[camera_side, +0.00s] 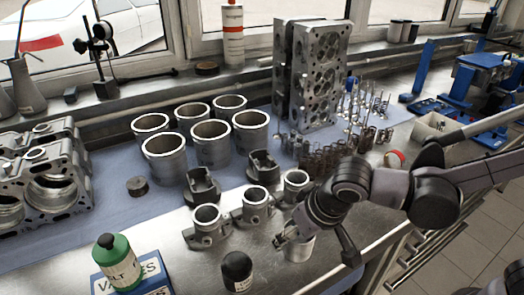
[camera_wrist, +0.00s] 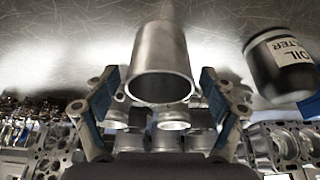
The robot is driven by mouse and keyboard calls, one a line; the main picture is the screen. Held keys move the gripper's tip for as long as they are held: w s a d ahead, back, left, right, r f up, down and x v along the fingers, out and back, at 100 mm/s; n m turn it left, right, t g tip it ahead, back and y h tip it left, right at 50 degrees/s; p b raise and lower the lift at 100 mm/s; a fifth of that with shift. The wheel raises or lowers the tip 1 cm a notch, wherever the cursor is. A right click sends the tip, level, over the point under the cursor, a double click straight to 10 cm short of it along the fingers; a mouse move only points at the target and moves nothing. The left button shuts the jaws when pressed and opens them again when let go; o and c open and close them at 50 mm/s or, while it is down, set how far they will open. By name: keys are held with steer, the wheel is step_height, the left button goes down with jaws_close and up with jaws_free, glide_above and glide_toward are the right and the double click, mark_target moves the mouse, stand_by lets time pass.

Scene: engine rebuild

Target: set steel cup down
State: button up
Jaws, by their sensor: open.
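The steel cup (camera_side: 300,249) is a plain grey metal cylinder at the front of the metal bench, just under my gripper (camera_side: 287,236). It seems to stand upright on the bench top; its base is partly hard to make out. In the wrist view the steel cup (camera_wrist: 161,62) lies centred between the blue-padded fingers of my gripper (camera_wrist: 161,88), its open rim towards the camera. The fingers are spread, with a visible gap on both sides of the cup. My gripper is open and holds nothing.
A black oil filter (camera_side: 237,272) stands left of the cup; it also shows in the wrist view (camera_wrist: 280,65). Several grey castings (camera_side: 207,226) stand behind. Cylinder liners (camera_side: 165,158) fill the mat behind. The bench edge is near, to the right.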

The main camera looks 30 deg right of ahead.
steer(key=v, duration=1.2)
steer(key=w+d+f+t, duration=0.1)
steer(key=d+f, duration=0.2)
steer(key=d, duration=0.7)
steer(key=d+f+t, duration=0.1)
steer(key=d+f, duration=0.2)
steer(key=d, duration=0.7)
steer(key=shift+w+t, duration=0.3)
steer(key=shift+w, duration=0.1)
